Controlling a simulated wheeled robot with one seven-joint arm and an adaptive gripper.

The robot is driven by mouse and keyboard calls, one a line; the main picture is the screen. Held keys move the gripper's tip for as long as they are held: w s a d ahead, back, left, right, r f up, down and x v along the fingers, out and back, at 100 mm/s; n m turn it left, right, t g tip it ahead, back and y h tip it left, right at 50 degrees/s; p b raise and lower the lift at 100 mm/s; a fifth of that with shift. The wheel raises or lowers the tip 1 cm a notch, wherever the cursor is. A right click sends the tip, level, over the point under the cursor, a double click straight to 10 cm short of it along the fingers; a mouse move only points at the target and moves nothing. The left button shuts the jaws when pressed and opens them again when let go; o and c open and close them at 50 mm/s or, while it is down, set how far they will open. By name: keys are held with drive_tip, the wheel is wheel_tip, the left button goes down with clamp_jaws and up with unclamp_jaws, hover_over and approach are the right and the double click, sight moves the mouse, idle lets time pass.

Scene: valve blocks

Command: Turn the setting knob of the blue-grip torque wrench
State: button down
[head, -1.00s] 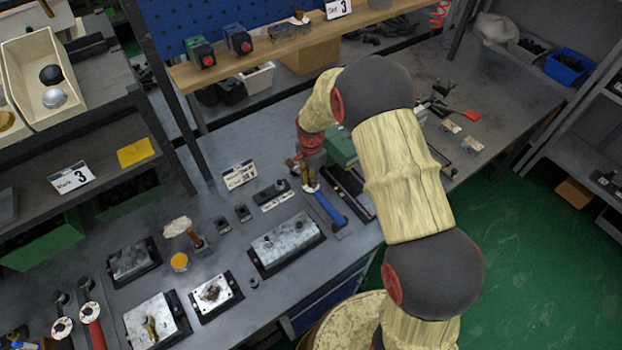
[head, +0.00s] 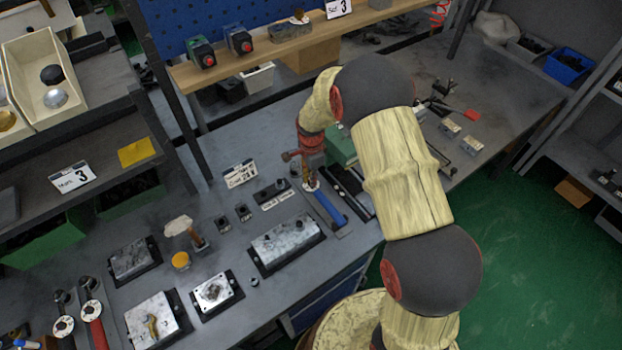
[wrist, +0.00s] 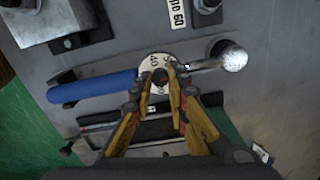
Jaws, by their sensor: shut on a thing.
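The torque wrench's blue grip (head: 328,208) lies on the bench in the head view, pointing toward the front edge. In the wrist view the blue grip (wrist: 95,88) is at left, and the shiny wrench head (wrist: 232,58) at right. Between them is a white numbered dial (wrist: 157,62) with a dark setting knob (wrist: 160,82) at its middle. My gripper (wrist: 160,88) comes down over the dial, with a yellow-and-dark finger on each side of the knob, shut on it. In the head view my gripper (head: 309,184) is at the dial end of the wrench; the knob is hidden there.
A metal valve block (head: 287,242) on a dark base is left of the wrench. Dark rails (head: 352,192) and a green box (head: 341,150) lie close on its right. Two more dial wrenches, one red-gripped (head: 97,333), are at the far left.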

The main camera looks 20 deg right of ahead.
drive_tip(key=c, duration=1.7)
unclamp_jaws()
drive_tip(key=shift+c, duration=0.2)
